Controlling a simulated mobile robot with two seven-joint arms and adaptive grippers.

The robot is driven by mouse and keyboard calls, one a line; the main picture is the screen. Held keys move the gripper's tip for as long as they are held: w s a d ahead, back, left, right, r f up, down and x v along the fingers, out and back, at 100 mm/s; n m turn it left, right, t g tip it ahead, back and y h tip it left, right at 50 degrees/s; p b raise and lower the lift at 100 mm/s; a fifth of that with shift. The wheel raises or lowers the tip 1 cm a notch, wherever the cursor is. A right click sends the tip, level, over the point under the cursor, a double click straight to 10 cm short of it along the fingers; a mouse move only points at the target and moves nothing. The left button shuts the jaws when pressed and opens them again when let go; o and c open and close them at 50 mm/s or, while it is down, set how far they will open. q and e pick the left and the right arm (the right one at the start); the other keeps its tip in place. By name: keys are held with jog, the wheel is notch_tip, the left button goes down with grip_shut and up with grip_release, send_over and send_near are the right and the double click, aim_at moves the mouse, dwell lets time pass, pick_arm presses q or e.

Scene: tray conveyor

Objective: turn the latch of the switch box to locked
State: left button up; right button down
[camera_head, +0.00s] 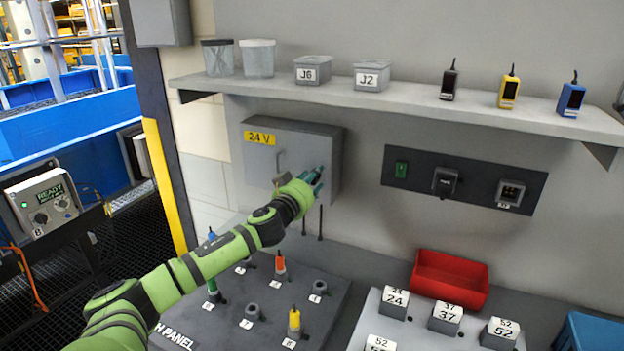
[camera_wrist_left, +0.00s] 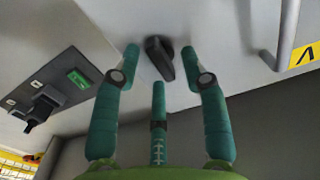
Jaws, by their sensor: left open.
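The grey switch box (camera_head: 310,148) with a yellow 24 V label (camera_head: 260,138) hangs on the wall below the shelf. Its door has a grey handle (camera_head: 279,162). My left gripper (camera_head: 314,178) is at the lower right of the door and is open and empty. In the left wrist view, the black latch knob (camera_wrist_left: 160,60) sits on the door between the spread teal fingertips, with the third finger below it. I see no clear contact. In the head view the gripper hides the latch. The door looks closed. My right gripper is in neither view.
A shelf (camera_head: 400,101) with bins and small devices runs above the box. A dark switch panel (camera_head: 420,178) is on the wall to the right. Below are a peg panel (camera_head: 225,320) with coloured plugs, a red bin (camera_head: 448,281) and several numbered blocks.

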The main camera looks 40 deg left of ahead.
pick_arm(q)
jog(key=shift+c, duration=0.4)
grip_shut()
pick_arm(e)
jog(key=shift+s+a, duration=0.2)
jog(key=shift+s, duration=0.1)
pick_arm(q)
jog(key=shift+m, duration=0.3)
jog(key=m, duration=0.4)
jog(key=m+p, duration=0.1)
jog(key=m, duration=0.7)
jog(key=shift+f+m, duration=0.35)
jog(key=shift+m, duration=0.05)
jog(key=m, duration=0.4)
jog(key=shift+f+m+p, duration=0.1)
jog(key=shift+m+p, duration=0.2)
jog(key=shift+p, duration=0.1)
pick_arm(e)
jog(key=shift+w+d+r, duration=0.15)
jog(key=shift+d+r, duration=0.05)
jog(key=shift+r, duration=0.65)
